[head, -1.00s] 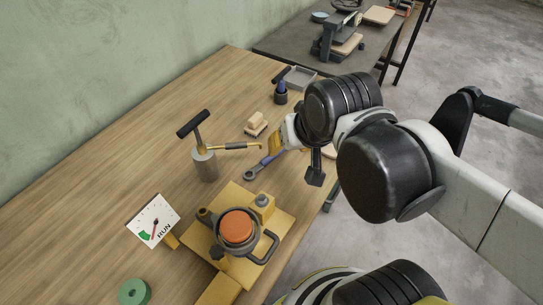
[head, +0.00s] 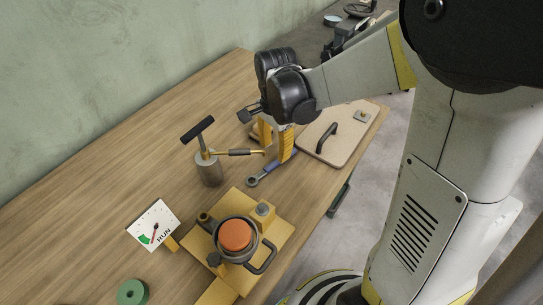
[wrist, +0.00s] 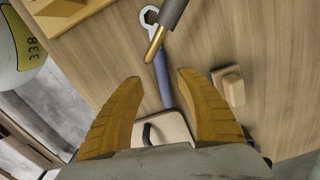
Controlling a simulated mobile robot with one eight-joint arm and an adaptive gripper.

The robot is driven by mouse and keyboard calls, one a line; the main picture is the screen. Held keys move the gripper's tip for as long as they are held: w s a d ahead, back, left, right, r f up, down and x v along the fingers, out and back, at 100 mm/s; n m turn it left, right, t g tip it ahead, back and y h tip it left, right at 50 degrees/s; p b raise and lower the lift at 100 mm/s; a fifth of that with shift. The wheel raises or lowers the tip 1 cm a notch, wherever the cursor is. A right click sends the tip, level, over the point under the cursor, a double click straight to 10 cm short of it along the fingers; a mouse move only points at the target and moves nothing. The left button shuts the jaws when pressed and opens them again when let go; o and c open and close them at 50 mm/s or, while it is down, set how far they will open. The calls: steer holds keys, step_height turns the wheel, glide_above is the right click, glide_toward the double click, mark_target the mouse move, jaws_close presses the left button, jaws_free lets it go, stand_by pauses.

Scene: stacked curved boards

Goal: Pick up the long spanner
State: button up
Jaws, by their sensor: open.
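The long spanner (head: 273,170) lies on the wooden table, with a grey ring end toward the front left and a blue handle. Its far end is hidden behind my gripper in the head view. My gripper (head: 277,146) is open and points down over the handle. In the wrist view, my gripper (wrist: 160,78) has its yellow fingers on either side of the spanner's blue handle (wrist: 162,80), with nothing held. I cannot tell the height left between fingertips and table. A brass-tipped nozzle (wrist: 156,44) crosses over part of the spanner.
The nozzle belongs to a grey pump (head: 209,168) with a black T-handle, left of the spanner. A board with a black handle (head: 345,132) lies right. A wooden block (wrist: 231,86) sits close to one finger. A yellow fixture with an orange disc (head: 236,236) stands in front.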

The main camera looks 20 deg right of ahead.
mark_target(275, 162)
steer(key=f+b, duration=0.1)
steer(key=f, duration=0.2)
steer(key=f+b, duration=0.2)
steer(key=f, duration=0.1)
steer(key=shift+w+d+f, duration=0.15)
steer(key=shift+w+f, duration=0.05)
steer(key=shift+f, duration=0.2)
steer(key=shift+r, duration=0.1)
jaws_close()
